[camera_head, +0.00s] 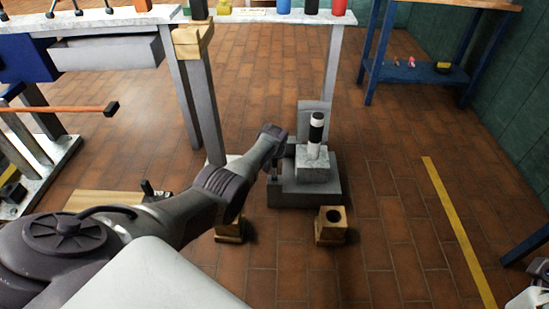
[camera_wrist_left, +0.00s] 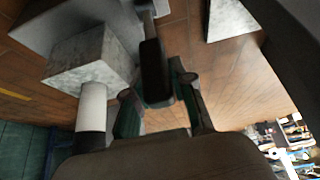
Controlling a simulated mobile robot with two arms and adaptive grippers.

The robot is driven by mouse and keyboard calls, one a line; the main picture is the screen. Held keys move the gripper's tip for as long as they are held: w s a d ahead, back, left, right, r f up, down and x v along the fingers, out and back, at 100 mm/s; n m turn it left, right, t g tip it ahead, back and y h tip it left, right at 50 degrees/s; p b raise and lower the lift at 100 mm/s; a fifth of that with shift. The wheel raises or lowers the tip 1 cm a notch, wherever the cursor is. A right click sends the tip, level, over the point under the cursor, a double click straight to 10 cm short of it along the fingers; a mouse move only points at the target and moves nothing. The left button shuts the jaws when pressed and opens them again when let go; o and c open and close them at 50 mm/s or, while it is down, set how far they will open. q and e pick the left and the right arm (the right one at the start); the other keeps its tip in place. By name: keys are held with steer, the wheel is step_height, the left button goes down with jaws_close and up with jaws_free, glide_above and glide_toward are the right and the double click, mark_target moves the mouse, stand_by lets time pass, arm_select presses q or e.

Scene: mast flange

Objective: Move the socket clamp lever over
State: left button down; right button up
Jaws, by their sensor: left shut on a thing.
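The socket fixture (camera_head: 305,192) is a grey stepped block on the floor, with a paler block (camera_head: 313,168) on top. A black and white post (camera_head: 316,132) stands upright in it. The pale block (camera_wrist_left: 88,60) and the post's white part (camera_wrist_left: 92,106) also show in the left wrist view. My left gripper (camera_head: 274,165) is at the left side of the fixture. In the left wrist view its green-lined fingers (camera_wrist_left: 160,98) are shut on the dark clamp lever (camera_wrist_left: 153,68). In the head view the lever is mostly hidden by my wrist.
A white bench (camera_head: 265,15) on grey legs stands behind. Two wooden blocks (camera_head: 331,226) (camera_head: 229,232) sit on the floor in front of the fixture. A blue-framed shelf (camera_head: 415,73) is at the back right. The brick floor right of the fixture is clear up to a yellow line (camera_head: 455,225).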

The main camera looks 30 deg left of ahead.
arm_select(q)
steer(key=shift+w+a+r, duration=0.15)
steer(key=c, duration=1.4)
jaws_free()
steer(key=o, duration=0.4)
steer(key=shift+o, duration=0.2)
steer(key=v, duration=1.1)
steer(key=shift+s+d+r, duration=0.2)
steer(key=shift+r, duration=0.1)
